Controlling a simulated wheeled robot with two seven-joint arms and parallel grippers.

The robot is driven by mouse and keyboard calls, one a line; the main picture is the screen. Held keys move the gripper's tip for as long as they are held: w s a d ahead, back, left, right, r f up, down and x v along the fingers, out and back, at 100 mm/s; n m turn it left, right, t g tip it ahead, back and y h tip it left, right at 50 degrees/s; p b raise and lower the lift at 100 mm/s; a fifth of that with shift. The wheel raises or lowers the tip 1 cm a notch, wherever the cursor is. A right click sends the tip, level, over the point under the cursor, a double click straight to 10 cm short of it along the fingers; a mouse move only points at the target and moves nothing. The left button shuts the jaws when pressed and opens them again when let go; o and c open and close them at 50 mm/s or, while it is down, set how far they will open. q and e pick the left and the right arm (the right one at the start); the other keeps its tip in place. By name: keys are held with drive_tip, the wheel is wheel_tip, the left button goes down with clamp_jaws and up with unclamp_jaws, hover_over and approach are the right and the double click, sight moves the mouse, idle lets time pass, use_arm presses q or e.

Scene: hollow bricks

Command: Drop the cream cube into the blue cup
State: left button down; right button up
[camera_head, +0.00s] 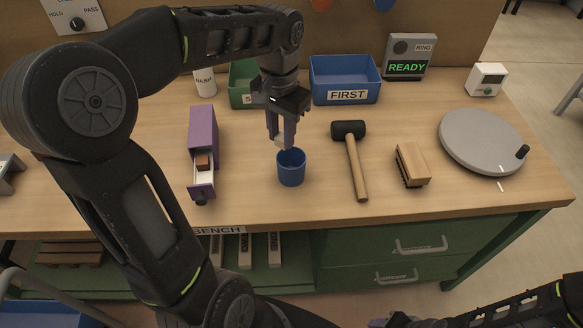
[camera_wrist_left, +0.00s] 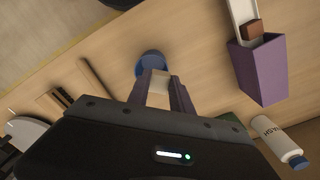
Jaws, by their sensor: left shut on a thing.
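The blue cup (camera_head: 291,168) stands upright on the bench near its front middle. My left gripper (camera_head: 283,143) points down just above the cup's rim, at its back left. It is shut on the cream cube (camera_head: 281,142), which shows as a small pale patch between the fingers. In the left wrist view the cream cube (camera_wrist_left: 159,83) sits between the two purple-grey fingers, with the blue cup (camera_wrist_left: 151,62) beyond it, partly covered. My right gripper (camera_head: 397,321) shows only in part at the bottom edge, and its jaws cannot be made out.
A purple box with an open drawer (camera_head: 203,160) holding a brown block stands left of the cup. A mallet (camera_head: 355,165), a brush (camera_head: 412,164) and a grey turntable (camera_head: 481,141) lie to the right. A blue bin marked FIRST (camera_head: 345,82) and a green bin (camera_head: 240,84) stand behind.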

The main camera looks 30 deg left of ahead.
use_arm(q)
drive_tip(key=c, duration=1.1)
unclamp_jaws()
drive_tip(key=shift+o, duration=0.2)
wheel_tip(320, 180, up, 8)
drive_tip(key=shift+f+p, duration=0.1)
drive_tip(key=shift+p, duration=0.25)
